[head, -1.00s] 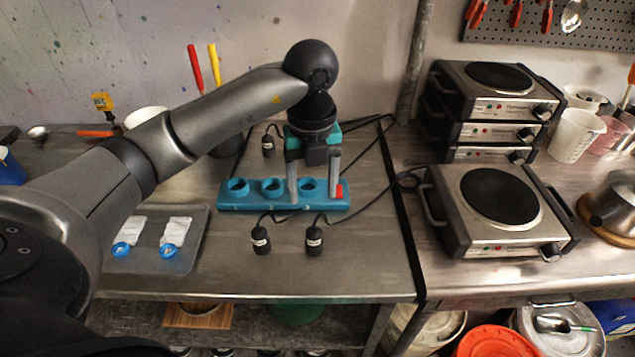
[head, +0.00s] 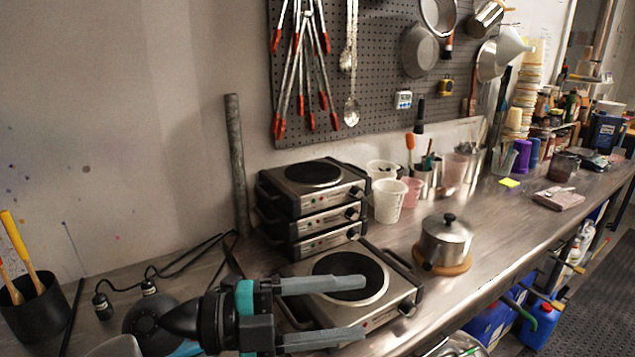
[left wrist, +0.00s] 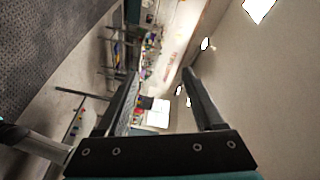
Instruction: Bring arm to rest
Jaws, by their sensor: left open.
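My left gripper (head: 325,312) is in the lower part of the head view, pointing right. Its two grey fingers are apart, with nothing between them. In the picture it overlaps the front hot plate (head: 348,285); I cannot tell how far above it the fingers are. In the left wrist view the same gripper (left wrist: 160,78) is spread and empty, with the room beyond it. My right gripper does not show.
Stacked hot plates (head: 315,205) stand behind the front one. A steel pot (head: 446,243) sits on a wooden board to the right, near white beakers (head: 388,203). A black cup (head: 38,310) with coloured handles is at left.

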